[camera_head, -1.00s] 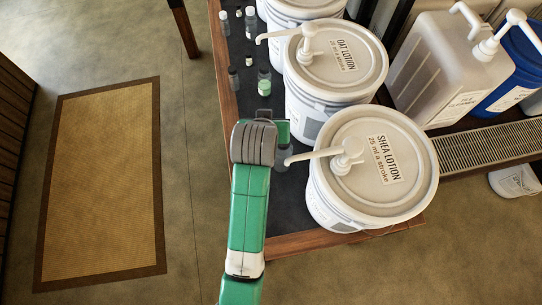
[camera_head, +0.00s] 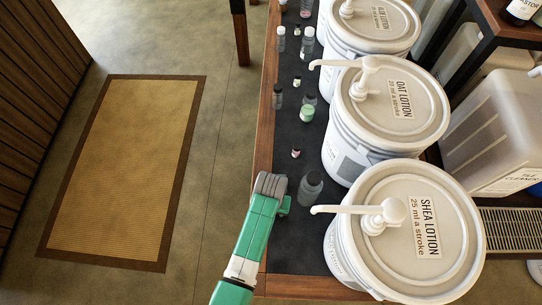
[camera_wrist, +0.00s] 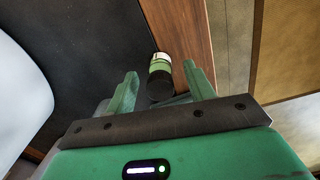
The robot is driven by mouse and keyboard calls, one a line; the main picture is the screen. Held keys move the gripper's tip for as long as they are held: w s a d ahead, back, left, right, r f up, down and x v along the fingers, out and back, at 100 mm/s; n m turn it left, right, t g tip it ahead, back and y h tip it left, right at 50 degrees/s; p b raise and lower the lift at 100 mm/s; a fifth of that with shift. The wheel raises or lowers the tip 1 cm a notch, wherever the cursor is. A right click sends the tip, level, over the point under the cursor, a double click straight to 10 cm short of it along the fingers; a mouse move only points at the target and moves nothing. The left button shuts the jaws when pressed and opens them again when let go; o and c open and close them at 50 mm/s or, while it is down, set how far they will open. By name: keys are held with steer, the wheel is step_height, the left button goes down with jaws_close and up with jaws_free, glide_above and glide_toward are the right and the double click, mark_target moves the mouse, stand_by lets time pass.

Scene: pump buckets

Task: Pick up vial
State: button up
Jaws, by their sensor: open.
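A small vial (camera_wrist: 160,68) with a green body, a pale band and a dark cap shows in the wrist view, close to the wooden edge. It lies in line with the gap between my fingers; I cannot tell how far beyond the tips it is. My gripper (camera_wrist: 160,84) is open and empty. In the head view my gripper (camera_head: 285,205) is low over the table's left edge, left of a dark-capped bottle (camera_head: 311,188). Several other small vials stand farther back, one with a green label (camera_head: 307,112). I cannot match the wrist-view vial to one in the head view.
White pump buckets stand along the right: shea lotion (camera_head: 408,230), oat lotion (camera_head: 390,105) and another behind. The shea pump's spout (camera_head: 340,209) reaches left near the dark-capped bottle. The table's wooden edge (camera_head: 262,140) runs left of the dark mat (camera_head: 292,245).

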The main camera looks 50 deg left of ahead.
step_height(320, 180, down, 2)
steer(key=shift+f, duration=0.1)
steer(key=c, duration=1)
steer(key=shift+c, duration=0.2)
steer(key=shift+r, duration=0.2)
steer(key=shift+r, duration=0.3)
steer(key=r, duration=0.3)
steer(key=shift+s+d+p, duration=0.1)
steer(key=shift+s+p, duration=0.2)
steer(key=shift+c, duration=0.2)
steer(key=s+d, duration=0.3)
steer(key=s, duration=0.1)
steer(key=s+d, duration=0.3)
steer(key=s, duration=0.1)
steer(key=s+d+r+p, duration=0.1)
steer(key=s+d, duration=0.2)
steer(key=s, duration=0.1)
steer(key=shift+d+r, duration=0.1)
steer(key=shift+d, duration=0.2)
